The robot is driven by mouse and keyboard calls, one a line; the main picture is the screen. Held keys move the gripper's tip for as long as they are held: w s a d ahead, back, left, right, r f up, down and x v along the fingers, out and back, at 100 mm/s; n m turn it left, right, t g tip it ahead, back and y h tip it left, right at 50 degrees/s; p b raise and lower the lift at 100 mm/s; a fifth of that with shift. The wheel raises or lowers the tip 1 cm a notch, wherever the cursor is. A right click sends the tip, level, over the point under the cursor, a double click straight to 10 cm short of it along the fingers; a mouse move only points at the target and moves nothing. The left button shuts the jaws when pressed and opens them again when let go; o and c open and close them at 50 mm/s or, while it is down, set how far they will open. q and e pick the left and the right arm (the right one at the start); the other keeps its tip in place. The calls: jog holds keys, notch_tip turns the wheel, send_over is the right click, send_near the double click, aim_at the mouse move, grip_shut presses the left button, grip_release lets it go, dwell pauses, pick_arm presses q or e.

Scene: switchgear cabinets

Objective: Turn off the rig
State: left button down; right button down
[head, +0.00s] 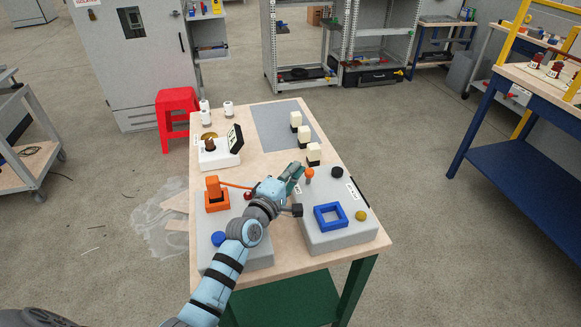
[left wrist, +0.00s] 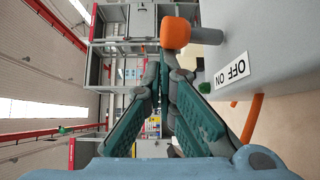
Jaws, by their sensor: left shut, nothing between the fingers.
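The rig appears to be the grey box (head: 345,238) at the right front of the wooden table, carrying a blue square frame (head: 331,217), a yellow knob (head: 361,216), a black knob (head: 338,172) and an orange-tipped lever (head: 309,173). My right gripper is not in view.
Left of my arm are an orange block with a knob (head: 216,198) and a white device (head: 222,152). Several cream-topped switches (head: 303,135) stand beyond the gripper. A red stool (head: 176,108) is behind the table. The grey mat (head: 278,122) has free room.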

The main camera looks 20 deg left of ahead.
pick_arm(q)
jog(key=s+a, duration=0.1)
jog(key=s, duration=1.1)
jog(key=shift+s+a+f, duration=0.1)
jog(key=shift+a, duration=0.05)
